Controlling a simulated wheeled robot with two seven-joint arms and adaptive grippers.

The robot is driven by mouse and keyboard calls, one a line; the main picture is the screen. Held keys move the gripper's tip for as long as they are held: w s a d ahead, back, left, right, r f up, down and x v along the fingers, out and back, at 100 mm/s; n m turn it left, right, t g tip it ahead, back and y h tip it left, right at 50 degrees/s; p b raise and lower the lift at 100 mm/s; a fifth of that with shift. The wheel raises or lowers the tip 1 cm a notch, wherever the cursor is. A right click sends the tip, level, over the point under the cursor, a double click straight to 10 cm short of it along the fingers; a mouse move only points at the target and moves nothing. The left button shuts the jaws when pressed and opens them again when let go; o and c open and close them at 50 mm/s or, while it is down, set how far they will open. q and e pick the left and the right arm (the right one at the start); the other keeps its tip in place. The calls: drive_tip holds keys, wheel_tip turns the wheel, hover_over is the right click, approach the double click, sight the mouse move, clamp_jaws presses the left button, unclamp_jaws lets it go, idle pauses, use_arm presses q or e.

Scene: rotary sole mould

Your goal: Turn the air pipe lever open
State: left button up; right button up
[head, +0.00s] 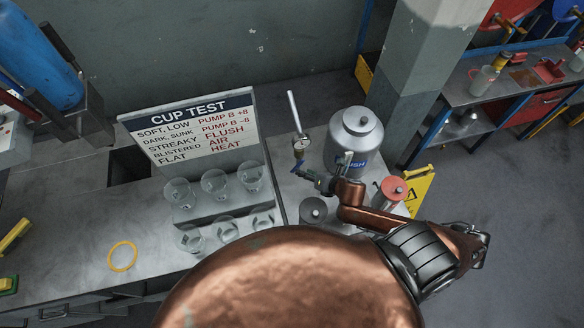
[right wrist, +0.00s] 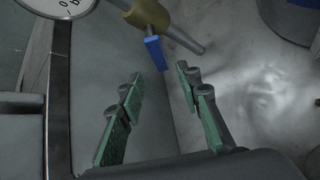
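The air pipe (head: 293,112) stands upright on the bench, with a round white gauge (head: 302,145) and a brass valve (head: 298,164) low on it. In the right wrist view the brass valve (right wrist: 145,14) carries a short blue lever (right wrist: 154,52). My right gripper (head: 312,179) is close beside the valve in the head view. In the right wrist view my right gripper (right wrist: 160,80) is open, its green-padded fingers apart and empty. The blue lever lies just beyond the fingertips, roughly in line with the gap. Contact cannot be told. My left gripper is not in view.
A steel canister (head: 356,138) marked "FLUSH" in part stands right of the pipe. A red-lidded container (head: 392,190) and a grey-lidded pot (head: 313,211) are near my arm. Several clear cups (head: 215,182) and a "CUP TEST" sign (head: 190,125) are left. A yellow ring (head: 123,270) lies on the bench.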

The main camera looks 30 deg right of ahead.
drive_tip(key=x, duration=0.8)
drive_tip(key=shift+f, duration=0.2)
clamp_jaws()
idle(0.5)
